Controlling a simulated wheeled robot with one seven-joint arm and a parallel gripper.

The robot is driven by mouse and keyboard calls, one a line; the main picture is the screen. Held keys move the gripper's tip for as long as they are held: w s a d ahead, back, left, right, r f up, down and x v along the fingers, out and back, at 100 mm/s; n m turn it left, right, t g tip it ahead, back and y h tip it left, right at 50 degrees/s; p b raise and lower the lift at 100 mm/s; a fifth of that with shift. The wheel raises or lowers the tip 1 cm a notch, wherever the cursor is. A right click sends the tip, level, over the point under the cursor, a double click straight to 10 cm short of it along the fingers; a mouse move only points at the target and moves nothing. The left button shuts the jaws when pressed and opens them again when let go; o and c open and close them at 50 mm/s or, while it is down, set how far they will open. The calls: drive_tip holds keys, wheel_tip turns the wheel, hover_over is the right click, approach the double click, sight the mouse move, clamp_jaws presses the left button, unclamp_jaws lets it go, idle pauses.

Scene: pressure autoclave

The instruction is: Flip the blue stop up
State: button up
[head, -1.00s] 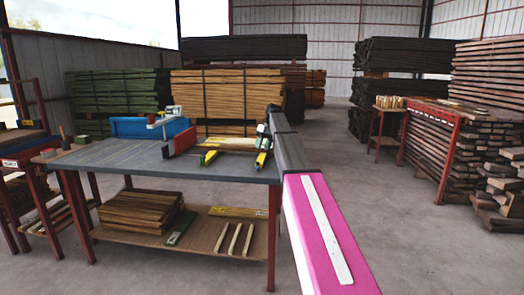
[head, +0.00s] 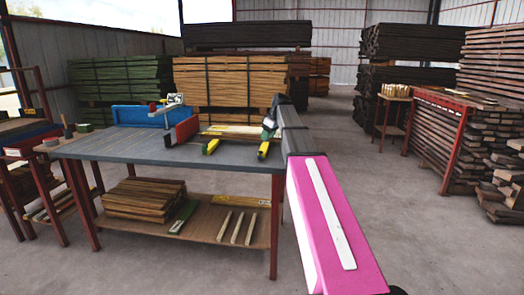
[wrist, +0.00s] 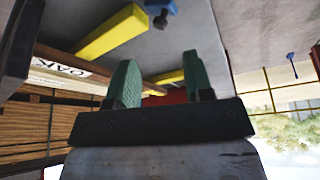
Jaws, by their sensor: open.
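In the wrist view, which looks upside down, a small dark-blue piece (wrist: 160,12) shows at the top edge beside the end of a yellow bar (wrist: 112,32). It may be the blue stop; its tilt is hard to read. A second thin piece with a blue top (wrist: 291,57) stands at the right. My gripper (wrist: 162,78) has two green fingers spread apart with nothing between them. In the head view my gripper (head: 268,128) is above the bench's right part, close to the right yellow bar (head: 263,150). The small blue piece cannot be picked out there.
The grey bench (head: 130,150) also carries a blue panel (head: 137,114), a red block (head: 184,131), a grey-white device (head: 168,104), another yellow bar (head: 210,146) and planks. Wood lies on its lower shelf (head: 215,222). Open floor (head: 400,215) lies to the right.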

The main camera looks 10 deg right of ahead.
drive_tip(key=x, duration=0.8)
drive_tip(key=shift+w+a+f, duration=0.1)
drive_tip(key=shift+f, duration=0.2)
